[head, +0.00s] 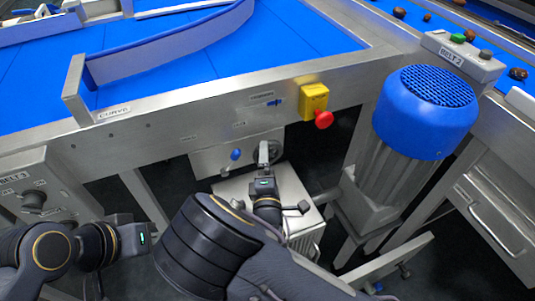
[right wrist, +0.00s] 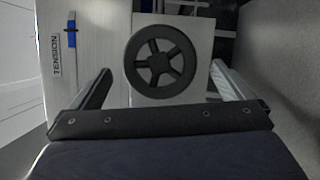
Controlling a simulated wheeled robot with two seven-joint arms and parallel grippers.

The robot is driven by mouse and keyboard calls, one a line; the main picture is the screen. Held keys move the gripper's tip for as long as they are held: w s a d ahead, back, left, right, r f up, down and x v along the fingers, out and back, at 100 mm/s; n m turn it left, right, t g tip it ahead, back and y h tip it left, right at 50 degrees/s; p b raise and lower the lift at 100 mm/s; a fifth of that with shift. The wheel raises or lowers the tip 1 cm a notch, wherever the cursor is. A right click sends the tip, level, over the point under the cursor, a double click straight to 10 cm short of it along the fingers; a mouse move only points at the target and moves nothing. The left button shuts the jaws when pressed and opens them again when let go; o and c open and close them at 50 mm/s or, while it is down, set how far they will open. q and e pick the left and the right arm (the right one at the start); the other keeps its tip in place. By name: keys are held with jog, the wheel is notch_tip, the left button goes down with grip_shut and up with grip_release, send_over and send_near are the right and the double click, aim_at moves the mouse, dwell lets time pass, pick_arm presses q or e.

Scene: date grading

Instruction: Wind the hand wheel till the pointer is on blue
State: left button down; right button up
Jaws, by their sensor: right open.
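The black five-spoked hand wheel (right wrist: 160,61) faces me in the right wrist view, on a pale metal plate. In the head view the wheel (head: 275,155) is partly hidden by my right gripper (head: 263,155). In the right wrist view that gripper (right wrist: 163,85) is open, one finger on each side of the wheel, with nothing between them touching the fingers.
A yellow box with a red stop button (head: 323,119) is on the frame above right of the wheel. A blue-topped motor (head: 425,110) stands at right. A blue knob (head: 236,154) sits left of the wheel. The blue belt (head: 200,60) lies behind.

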jog(key=s, duration=0.4)
jog(key=shift+s+f, duration=0.1)
jog(key=shift+f, duration=0.05)
